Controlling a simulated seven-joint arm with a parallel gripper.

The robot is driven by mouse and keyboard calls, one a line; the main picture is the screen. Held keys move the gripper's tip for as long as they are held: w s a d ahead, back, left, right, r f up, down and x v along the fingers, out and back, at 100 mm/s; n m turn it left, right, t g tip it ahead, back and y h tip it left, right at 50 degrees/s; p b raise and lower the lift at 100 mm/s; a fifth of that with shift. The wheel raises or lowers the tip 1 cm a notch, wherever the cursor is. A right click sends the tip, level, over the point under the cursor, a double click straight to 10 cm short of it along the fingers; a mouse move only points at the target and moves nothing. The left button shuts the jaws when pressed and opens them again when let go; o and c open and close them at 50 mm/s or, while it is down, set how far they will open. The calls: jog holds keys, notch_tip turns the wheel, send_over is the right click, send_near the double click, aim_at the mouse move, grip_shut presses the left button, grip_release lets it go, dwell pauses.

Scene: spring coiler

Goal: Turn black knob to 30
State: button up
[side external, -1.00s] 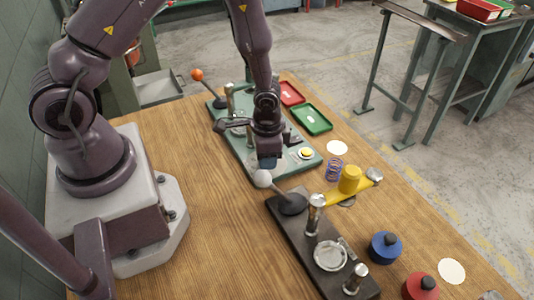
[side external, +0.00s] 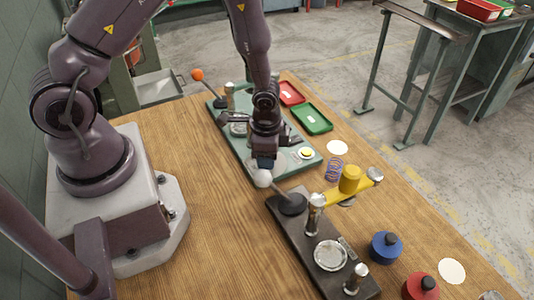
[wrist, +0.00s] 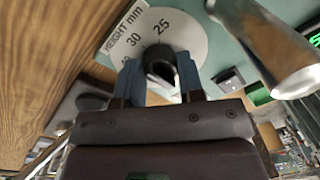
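The black knob (wrist: 160,62) sits at the middle of a pale round dial (wrist: 192,32) marked "HEIGHT mm", with 25 and 30 near the knob's upper side. My gripper (wrist: 159,72) has its two blue fingers on either side of the knob, close against it, and looks shut on it. I cannot make out clearly where the knob's pointer stands between the numbers. In the side view my gripper (side external: 266,162) is down at the near end of the teal machine base (side external: 240,150). It hides the knob there, and part of the dial (side external: 281,165) shows beside it.
A white-ball lever (side external: 263,178) on the dark machine (side external: 322,240) stands very close to my gripper. A yellow button (side external: 305,153), a spring (side external: 335,169) and a yellow arm (side external: 349,182) lie to the right. An orange-ball lever (side external: 198,75) stands behind. Bare wood lies left.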

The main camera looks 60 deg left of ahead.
jog(key=o, duration=0.4)
jog(key=shift+r, duration=0.1)
jog(key=r, duration=1.2)
jog(key=shift+s+d+r, duration=0.2)
jog(key=shift+d+r, duration=0.1)
jog(key=shift+r, duration=0.1)
jog(key=s+r+n+t, duration=0.1)
jog(key=s+r+n, duration=0.1)
jog(key=s+r, duration=0.2)
jog(key=s+r+n+t, duration=0.2)
jog(key=s+r, duration=0.2)
jog(key=r, duration=0.5)
jog(key=s+r+n+t, duration=0.2)
jog(key=s+r, duration=0.2)
jog(key=r, duration=0.3)
jog(key=shift+d+n, duration=0.35)
jog(key=shift+n, duration=0.05)
